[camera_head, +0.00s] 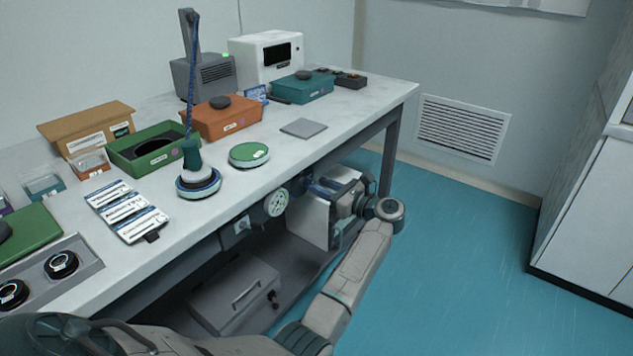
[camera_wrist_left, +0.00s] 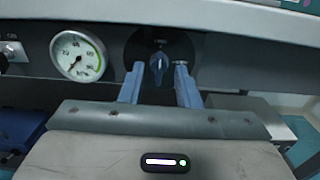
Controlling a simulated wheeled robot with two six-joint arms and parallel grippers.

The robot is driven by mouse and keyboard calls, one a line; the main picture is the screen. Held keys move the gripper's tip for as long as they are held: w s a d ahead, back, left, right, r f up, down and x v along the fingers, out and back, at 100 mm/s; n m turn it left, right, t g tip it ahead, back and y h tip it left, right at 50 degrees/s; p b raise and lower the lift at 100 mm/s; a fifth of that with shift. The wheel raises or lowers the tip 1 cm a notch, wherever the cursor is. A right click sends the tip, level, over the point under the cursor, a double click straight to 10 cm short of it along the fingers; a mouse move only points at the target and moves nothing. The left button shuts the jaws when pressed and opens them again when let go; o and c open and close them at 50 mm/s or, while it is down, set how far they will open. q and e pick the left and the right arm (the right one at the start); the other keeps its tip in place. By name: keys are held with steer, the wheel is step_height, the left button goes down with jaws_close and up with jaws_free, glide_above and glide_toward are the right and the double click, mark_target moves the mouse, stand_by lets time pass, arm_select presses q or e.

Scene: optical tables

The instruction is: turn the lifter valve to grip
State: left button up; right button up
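The lifter valve is a dark blue-grey knob (camera_wrist_left: 158,65) on a round dark plate under the table edge, seen in the left wrist view. Its pointer part stands about upright. My left gripper (camera_wrist_left: 159,72) is open, its two blue fingers apart on either side of the knob, with a gap visible on both sides. In the head view my left gripper (camera_head: 318,188) is under the table's front edge and hides the knob. The lifter (camera_head: 198,182), a round pad with a green handle and blue hose, stands on the table. My right gripper is not in view.
A round pressure gauge (camera_wrist_left: 77,56) with a green arc sits left of the valve. The table (camera_head: 330,145) overhangs the panel. A grey case (camera_head: 235,295) is on the floor below. Bins, a green disc (camera_head: 249,154) and label cards (camera_head: 127,211) lie on top. The blue floor to the right is clear.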

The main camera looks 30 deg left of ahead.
mark_target(312, 182)
arm_select(q)
steer(key=shift+w+a, duration=0.1)
steer(key=shift+a, duration=1.55)
jaws_close()
